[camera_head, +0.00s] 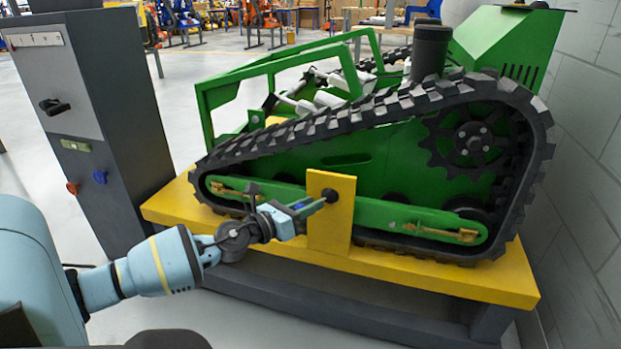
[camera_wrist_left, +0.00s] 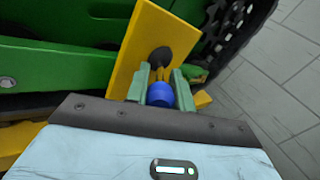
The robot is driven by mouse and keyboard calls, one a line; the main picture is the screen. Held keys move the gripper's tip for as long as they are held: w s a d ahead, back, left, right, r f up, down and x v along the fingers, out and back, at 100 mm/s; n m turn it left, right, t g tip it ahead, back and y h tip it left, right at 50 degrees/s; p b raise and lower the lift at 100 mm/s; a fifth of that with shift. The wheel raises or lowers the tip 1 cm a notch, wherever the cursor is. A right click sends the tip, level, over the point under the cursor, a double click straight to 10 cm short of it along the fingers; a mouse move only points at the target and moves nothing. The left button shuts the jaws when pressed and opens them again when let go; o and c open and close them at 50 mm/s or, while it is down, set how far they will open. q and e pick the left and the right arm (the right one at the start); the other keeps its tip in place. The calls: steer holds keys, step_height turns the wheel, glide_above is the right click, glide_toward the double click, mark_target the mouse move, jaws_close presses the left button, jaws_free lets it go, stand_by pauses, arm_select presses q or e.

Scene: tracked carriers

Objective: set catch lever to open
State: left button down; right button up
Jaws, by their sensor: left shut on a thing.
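The catch lever (camera_wrist_left: 160,94) has a blue knob and a short yellow stem that runs to a black round pivot on an upright yellow plate (camera_head: 331,228). The plate stands at the near side of the green tracked carrier (camera_head: 375,163). My left gripper (camera_head: 308,207) reaches the plate from the left, and its jaws are shut on the lever. In the left wrist view the two greenish fingers (camera_wrist_left: 161,80) flank the knob and stem. In the head view the fingers hide most of the lever; only a little blue shows. My right gripper is not in view.
The carrier rests on a yellow-topped stand (camera_head: 440,270), its black track (camera_head: 525,190) close behind the plate. A grey cabinet (camera_head: 95,120) with knobs and a black handle stands at the left. A grey block wall (camera_head: 585,170) bounds the right. Open floor (camera_head: 270,325) lies in front.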

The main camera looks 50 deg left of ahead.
arm_select(q)
steer(key=shift+f, duration=0.15)
steer(key=c, duration=1.3)
jaws_free()
steer(key=shift+o, duration=0.5)
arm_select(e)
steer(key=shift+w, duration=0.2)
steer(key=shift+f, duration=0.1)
arm_select(q)
steer(key=s, duration=0.8)
steer(key=shift+a, duration=0.25)
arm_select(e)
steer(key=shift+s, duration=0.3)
arm_select(q)
steer(key=shift+w, duration=0.1)
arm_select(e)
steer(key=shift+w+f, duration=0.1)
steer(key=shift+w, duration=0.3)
